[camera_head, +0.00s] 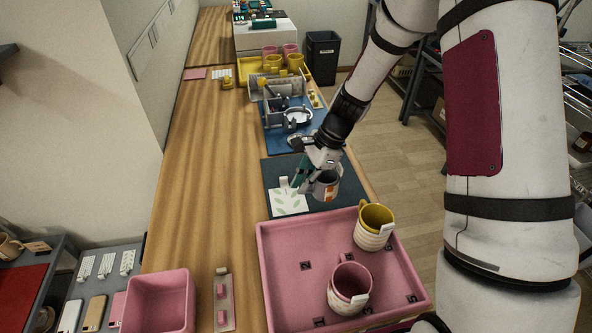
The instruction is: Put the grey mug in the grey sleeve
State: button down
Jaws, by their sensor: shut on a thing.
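The grey mug (326,188) is at the right part of a dark mat (270,172), with an orange patch on its side. My gripper (311,178) is at the mug's left side and shut on it. The fingertips are small here and partly hidden, so I cannot tell which part of the mug they grip or whether the mug touches the mat. I cannot make out a grey sleeve with certainty. A grey press-like device (283,88) stands on a blue mat (278,143) farther back.
A white card with green leaves (289,202) lies left of the mug. The pink tray (263,262) in front holds a yellow mug (376,216) and a pink mug (352,277), both with pale wraps. A pink bin (158,300) stands front left.

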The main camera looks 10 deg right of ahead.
jog(key=w, duration=0.6)
jog(key=w+a+f, duration=0.1)
jog(key=w, duration=0.3)
jog(key=shift+d+f, duration=0.1)
jog(key=shift+f, duration=1.6)
jog(key=shift+f, duration=0.2)
jog(key=c, duration=1.7)
grip_release()
jog(key=shift+r, duration=0.1)
